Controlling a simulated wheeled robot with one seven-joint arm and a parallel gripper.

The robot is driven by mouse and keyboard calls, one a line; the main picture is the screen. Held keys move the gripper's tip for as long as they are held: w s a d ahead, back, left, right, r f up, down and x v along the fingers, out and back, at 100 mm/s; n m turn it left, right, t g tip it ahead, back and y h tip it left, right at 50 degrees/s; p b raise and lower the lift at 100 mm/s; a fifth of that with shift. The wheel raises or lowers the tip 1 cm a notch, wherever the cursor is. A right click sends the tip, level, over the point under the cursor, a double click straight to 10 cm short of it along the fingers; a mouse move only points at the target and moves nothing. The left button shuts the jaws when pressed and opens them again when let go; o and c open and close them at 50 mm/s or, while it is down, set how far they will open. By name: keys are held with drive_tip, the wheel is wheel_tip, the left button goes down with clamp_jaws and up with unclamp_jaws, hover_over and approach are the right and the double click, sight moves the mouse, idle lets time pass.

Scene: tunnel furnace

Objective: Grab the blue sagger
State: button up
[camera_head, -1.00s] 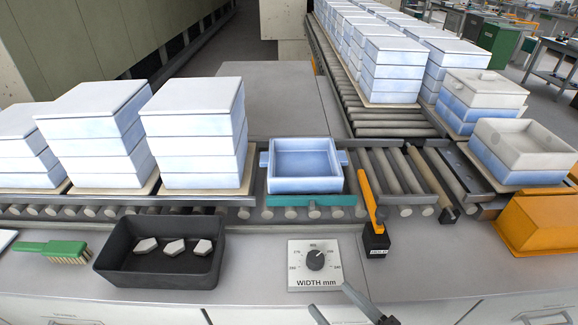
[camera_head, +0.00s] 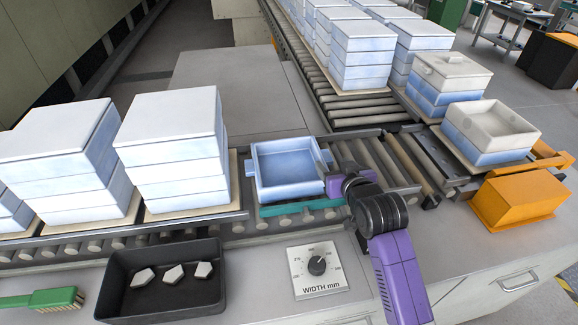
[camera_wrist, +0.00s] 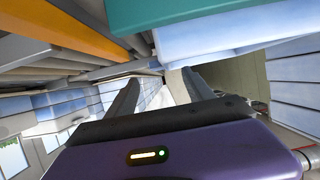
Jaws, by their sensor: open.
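The blue sagger (camera_head: 287,165) is an open, empty, pale blue square box with a lug on each side. A pale blue surface, probably the sagger (camera_wrist: 235,32), and the teal strip (camera_wrist: 195,12) lie at the upper right, outside the fingers. I cannot tell whether anything touches.
Stacked pale saggers (camera_head: 170,150) stand left of the blue sagger. More stacks (camera_head: 362,55) line the back conveyor. A black tray (camera_head: 120,285) holding pale pieces and a width dial (camera_head: 317,265) lie in front. An orange bar (camera_wrist: 65,35) shows above the fingers.

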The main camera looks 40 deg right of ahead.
sight(323, 153)
drive_tip(key=x, duration=0.3)
drive_tip(key=p+x, duration=0.1)
drive_tip(key=x, duration=0.2)
drive_tip(key=shift+w+d+r+p, duration=0.15)
drive_tip(key=shift+w+p, duration=0.15)
clamp_jaws()
idle(0.8)
idle(0.3)
drive_tip(key=shift+r, duration=0.15)
